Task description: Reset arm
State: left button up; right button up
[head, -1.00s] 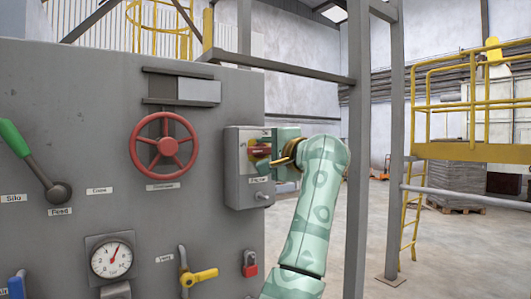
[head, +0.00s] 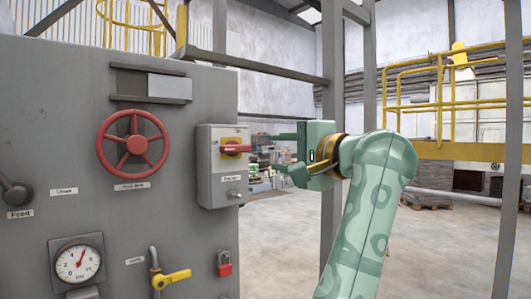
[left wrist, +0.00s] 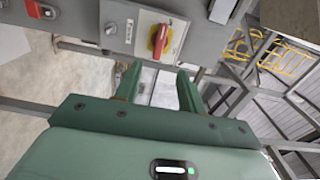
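My left gripper (head: 280,152) is open and empty, to the right of the grey switch box (head: 207,186) and clear of it in the head view. It also shows in the left wrist view (left wrist: 158,76), its two green fingers spread apart. The box carries a rotary switch with a red handle (head: 236,149) on a yellow plate; the handle lies sideways in the head view. In the left wrist view the red handle (left wrist: 158,42) appears beyond the fingertips, with a gap between. My right gripper is in neither view.
The grey panel (head: 60,130) holds a red handwheel (head: 133,145), a pressure gauge (head: 78,263), a yellow valve handle (head: 173,279) and a red padlock (head: 224,270). Grey posts (head: 333,75) stand behind the arm. Open concrete floor (head: 275,240) lies right of the panel.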

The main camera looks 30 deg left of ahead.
pick_arm(q)
jog(key=shift+s+d, duration=0.15)
jog(key=shift+d, duration=0.25)
